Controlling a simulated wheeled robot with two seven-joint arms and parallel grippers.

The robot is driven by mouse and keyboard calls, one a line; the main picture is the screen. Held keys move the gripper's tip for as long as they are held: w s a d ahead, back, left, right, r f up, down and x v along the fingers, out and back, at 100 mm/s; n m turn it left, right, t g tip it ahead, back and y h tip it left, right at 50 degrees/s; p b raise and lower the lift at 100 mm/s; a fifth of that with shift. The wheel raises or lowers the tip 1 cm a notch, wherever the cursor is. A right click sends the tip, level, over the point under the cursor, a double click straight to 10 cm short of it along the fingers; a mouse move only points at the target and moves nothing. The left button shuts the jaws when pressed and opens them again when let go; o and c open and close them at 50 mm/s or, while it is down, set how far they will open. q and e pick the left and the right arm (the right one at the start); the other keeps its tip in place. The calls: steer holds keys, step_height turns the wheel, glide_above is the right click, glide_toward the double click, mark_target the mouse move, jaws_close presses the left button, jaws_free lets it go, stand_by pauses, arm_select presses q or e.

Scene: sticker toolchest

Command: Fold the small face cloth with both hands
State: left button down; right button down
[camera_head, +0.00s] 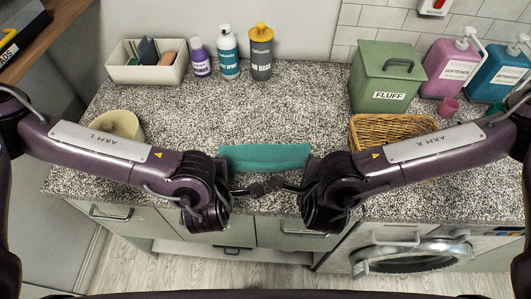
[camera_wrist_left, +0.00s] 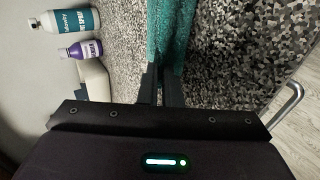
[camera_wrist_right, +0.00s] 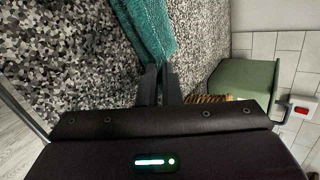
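The teal face cloth (camera_head: 264,157) lies as a narrow, wide strip on the speckled countertop, in the middle of the head view. Its long sides run left to right. My left gripper (camera_head: 257,189) and right gripper (camera_head: 276,184) point toward each other just in front of the cloth's near edge, with their tips close together. In the left wrist view the cloth (camera_wrist_left: 173,35) stretches ahead of narrowly parted fingers (camera_wrist_left: 161,75). In the right wrist view the cloth (camera_wrist_right: 148,28) ends near similarly parted fingers (camera_wrist_right: 159,75). I cannot tell whether any fingertip touches it.
A wicker basket (camera_head: 376,143) and green FLUFF box (camera_head: 388,80) stand to the right. A beige bowl (camera_head: 121,125) is at the left. Bottles (camera_head: 229,55) and a cream bin (camera_head: 144,74) line the back. The counter behind the cloth is clear.

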arm_select(q)
steer(key=c, duration=1.3)
jaws_free()
arm_select(e)
steer(key=c, duration=1.3)
jaws_free()
arm_select(q)
steer(key=shift+r, duration=0.1)
